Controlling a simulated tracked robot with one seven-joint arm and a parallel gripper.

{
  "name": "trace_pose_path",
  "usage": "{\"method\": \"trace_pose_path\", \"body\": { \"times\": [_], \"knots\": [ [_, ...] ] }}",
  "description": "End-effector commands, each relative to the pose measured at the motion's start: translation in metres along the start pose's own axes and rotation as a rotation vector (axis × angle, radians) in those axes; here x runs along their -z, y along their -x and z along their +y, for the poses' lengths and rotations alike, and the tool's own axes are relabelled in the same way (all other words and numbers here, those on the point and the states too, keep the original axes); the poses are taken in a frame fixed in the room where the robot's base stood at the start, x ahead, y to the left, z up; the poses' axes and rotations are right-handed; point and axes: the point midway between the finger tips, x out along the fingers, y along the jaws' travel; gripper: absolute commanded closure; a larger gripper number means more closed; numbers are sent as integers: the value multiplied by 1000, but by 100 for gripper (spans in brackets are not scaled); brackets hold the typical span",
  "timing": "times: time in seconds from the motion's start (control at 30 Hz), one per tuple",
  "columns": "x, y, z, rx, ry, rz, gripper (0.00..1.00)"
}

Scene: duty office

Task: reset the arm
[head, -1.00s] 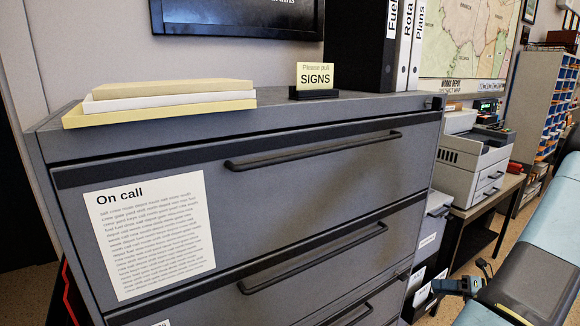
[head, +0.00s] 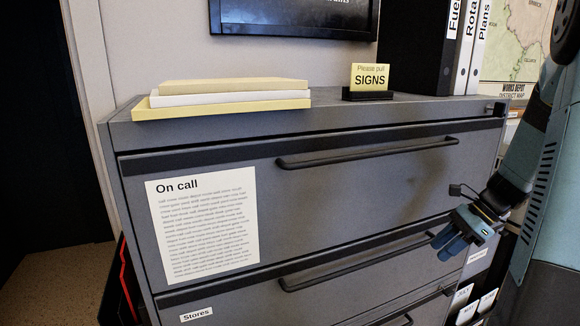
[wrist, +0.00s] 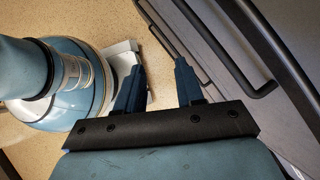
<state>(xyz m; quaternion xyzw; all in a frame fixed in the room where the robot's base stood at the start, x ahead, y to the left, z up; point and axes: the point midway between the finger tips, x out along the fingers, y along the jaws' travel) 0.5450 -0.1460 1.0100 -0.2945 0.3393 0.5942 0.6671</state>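My gripper (head: 443,247) is at the right of the head view, in front of the grey drawer cabinet (head: 330,210), near the right end of its second drawer handle (head: 345,268). My arm reaches down to it from the right edge. In the wrist view my gripper (wrist: 159,66) shows two dark blue fingers apart, with nothing between them. Bare floor (wrist: 120,20) and the cabinet's drawer fronts (wrist: 235,60) lie beyond the fingers. I cannot tell the exact gap between gripper and cabinet.
A screen (head: 290,15) hangs above. An "On call" sheet (head: 203,225) is on the top drawer. A dark opening (head: 40,130) and open floor (head: 65,285) are at left.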

Motion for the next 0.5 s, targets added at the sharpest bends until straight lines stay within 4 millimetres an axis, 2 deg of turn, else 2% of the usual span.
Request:
{"method": "trace_pose_path", "body": {
  "times": [0.03,0.1,0.5],
  "knots": [
    [-15,2,4,-5,70,37,63],
    [-31,5,11,-14,164,83,63],
    [-110,20,58,-64,701,338,63]
  ]
}}
